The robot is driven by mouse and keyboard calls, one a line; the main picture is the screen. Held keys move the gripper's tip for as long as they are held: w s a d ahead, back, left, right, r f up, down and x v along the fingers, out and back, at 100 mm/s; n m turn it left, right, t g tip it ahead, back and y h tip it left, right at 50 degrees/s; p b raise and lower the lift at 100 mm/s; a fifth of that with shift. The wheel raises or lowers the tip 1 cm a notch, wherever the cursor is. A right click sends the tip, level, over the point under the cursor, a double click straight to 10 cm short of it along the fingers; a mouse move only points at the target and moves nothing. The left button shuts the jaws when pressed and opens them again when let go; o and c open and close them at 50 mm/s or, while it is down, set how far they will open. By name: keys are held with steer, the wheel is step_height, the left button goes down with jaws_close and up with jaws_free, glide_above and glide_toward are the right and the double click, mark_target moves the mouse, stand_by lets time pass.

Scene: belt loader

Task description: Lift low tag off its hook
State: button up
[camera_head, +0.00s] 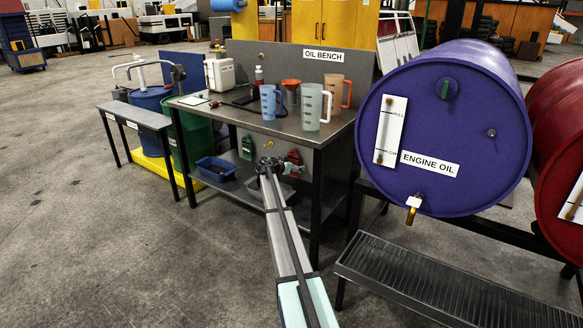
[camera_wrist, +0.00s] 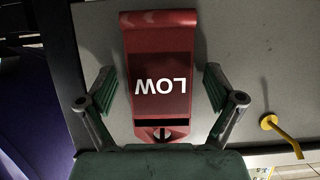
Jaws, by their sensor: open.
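The red low tag (camera_wrist: 160,108) hangs on the grey panel below the bench top, its white word LOW upside down in the wrist view. A round fitting shows at its lower end there; I cannot make out the hook clearly. The tag also shows in the head view (camera_head: 294,158), partly behind my gripper. My gripper (camera_wrist: 159,90) is open, with one finger on each side of the tag and visible gaps between. In the head view my gripper (camera_head: 268,165) is in front of the panel.
A bare yellow hook (camera_wrist: 270,123) juts out beside the tag. A green tag (camera_head: 247,147) hangs farther left. The oil bench (camera_head: 230,117) carries several jugs above, with a blue bin (camera_head: 216,169) on its lower shelf. A purple engine oil drum (camera_head: 445,120) stands right.

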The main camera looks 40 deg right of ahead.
steer(key=shift+c, duration=0.4)
steer(key=c, duration=1.2)
steer(key=shift+o, duration=0.2)
steer(key=shift+r+b, duration=0.35)
steer(key=shift+b, duration=0.05)
steer(key=shift+a, duration=0.15)
steer(key=shift+s+a+r+b, duration=0.2)
steer(key=shift+s+a+b, duration=0.1)
steer(key=shift+a+b, duration=0.3)
steer(key=shift+a, duration=0.15)
steer(key=shift+v, duration=1.05)
